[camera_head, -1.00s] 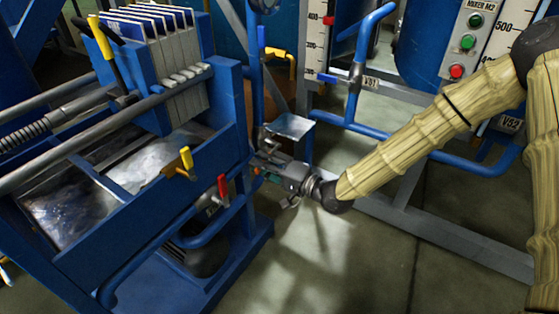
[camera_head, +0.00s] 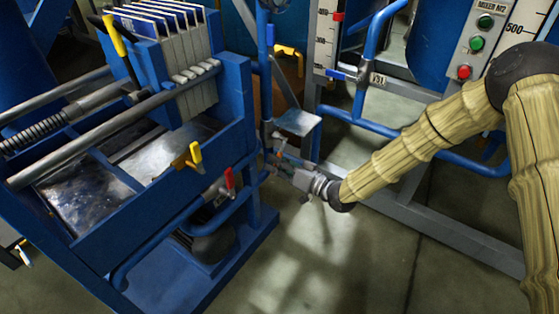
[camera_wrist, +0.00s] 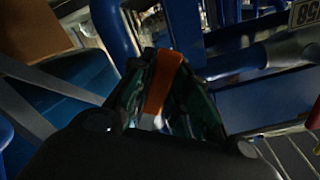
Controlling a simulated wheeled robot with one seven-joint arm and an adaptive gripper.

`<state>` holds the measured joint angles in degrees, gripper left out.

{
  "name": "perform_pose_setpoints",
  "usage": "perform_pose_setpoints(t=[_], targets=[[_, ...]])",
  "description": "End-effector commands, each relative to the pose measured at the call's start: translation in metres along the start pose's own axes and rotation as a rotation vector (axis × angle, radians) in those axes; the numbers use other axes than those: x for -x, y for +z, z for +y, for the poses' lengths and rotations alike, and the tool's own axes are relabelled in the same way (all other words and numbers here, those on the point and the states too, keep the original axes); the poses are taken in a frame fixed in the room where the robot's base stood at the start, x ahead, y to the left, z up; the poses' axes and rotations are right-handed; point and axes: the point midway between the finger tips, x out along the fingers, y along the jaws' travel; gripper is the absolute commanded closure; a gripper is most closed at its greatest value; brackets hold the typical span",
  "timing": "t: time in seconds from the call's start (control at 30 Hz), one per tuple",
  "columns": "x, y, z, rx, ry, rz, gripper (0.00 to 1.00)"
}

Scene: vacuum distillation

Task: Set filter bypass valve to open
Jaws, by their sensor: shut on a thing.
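My gripper (camera_head: 278,158) is low beside the right end of the blue filter press frame, under a small metal plate. In the wrist view its fingers (camera_wrist: 163,95) are closed around an orange strip (camera_wrist: 163,80), which looks like a valve handle. The valve body and the handle's exact angle are largely hidden by the fingers. I cannot read a label that names this valve as the filter bypass. Other handles on the press are a yellow one (camera_head: 195,153) and a red one (camera_head: 229,179), both apart from my gripper.
The filter press (camera_head: 120,215) fills the left side. The small metal plate (camera_head: 298,122) juts out above my gripper. Blue pipes with a V51 tag (camera_head: 378,79) and a grey frame stand behind. Bare floor (camera_head: 350,250) lies in front and to the right.

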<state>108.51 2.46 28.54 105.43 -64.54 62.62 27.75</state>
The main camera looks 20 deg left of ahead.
Motion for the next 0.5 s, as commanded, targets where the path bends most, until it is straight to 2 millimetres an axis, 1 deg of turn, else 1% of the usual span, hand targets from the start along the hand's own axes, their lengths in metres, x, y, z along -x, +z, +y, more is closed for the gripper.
perform_pose_setpoints(t=[0.2, 0.5], targets=[[0.001, 0.001, 0.015, 0.201, 0.0, -0.007, 1.0], [0.002, -0.004, 0.033, 0.422, -0.001, -0.006, 1.0]])
